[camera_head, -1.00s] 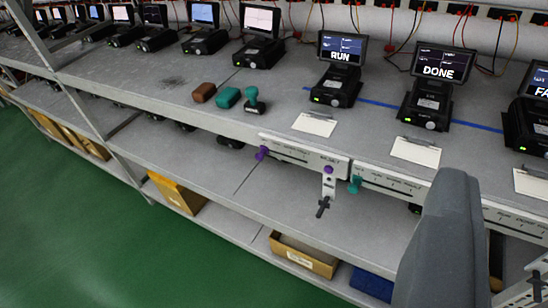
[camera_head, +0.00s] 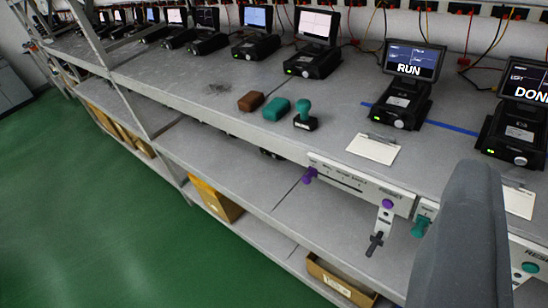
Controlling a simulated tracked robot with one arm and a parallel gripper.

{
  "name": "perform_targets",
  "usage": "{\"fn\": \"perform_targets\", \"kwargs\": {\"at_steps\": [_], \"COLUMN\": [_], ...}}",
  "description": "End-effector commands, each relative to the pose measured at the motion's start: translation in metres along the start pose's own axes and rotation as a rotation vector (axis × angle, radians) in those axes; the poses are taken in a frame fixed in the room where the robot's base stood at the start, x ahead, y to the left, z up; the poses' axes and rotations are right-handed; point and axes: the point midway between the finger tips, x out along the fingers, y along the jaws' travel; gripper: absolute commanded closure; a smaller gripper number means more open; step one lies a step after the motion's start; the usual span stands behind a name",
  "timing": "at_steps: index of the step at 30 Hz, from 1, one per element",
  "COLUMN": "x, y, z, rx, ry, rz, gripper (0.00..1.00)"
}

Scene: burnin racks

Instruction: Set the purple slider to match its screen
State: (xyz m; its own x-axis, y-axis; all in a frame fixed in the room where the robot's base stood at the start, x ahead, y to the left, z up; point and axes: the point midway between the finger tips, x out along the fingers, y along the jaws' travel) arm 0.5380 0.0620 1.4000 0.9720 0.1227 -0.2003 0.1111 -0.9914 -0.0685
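The purple slider (camera_head: 310,174) is a small purple knob at the left end of a white slotted plate (camera_head: 350,182) on the shelf's front edge. The small marks on the plate are too fine to read. A screen (camera_head: 413,62) reading RUN stands on a black device above and to the right of the plate. A grey upright shape (camera_head: 463,235) at the lower right looks like part of my gripper. It is apart from the slider in the picture and covers part of the shelf edge. No pair of fingertips shows, so its opening cannot be told.
A purple button (camera_head: 388,203) sits on the plate's right end, with a dark cross-shaped handle (camera_head: 375,243) below. A teal slider (camera_head: 421,227) is further right. A blank card (camera_head: 373,149), a teal stamp (camera_head: 304,114) and two blocks lie on the shelf. Green floor is clear at left.

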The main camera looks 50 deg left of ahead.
Motion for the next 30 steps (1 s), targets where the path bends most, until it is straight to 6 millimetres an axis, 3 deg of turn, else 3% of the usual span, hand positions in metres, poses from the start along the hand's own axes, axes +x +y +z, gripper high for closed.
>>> {"fn": "perform_targets", "kwargs": {"at_steps": [1,6,11,15,23,30], "x": [0.026,0.093,0.141,0.172,0.198,0.188], "y": [-0.021,-0.082,-0.134,-0.17,-0.219,-0.237], "z": [0.008,0.043,0.085,0.134,0.231,0.309], "rx": [0.015,0.081,0.134,0.166,0.145,0.037], "ry": [-0.005,0.013,0.032,0.039,0.073,0.139], "rz": [-0.038,-0.118,-0.146,-0.133,-0.047,0.058], "gripper": [0.59,0.59,0.59,0.59,0.59,0.59]}}
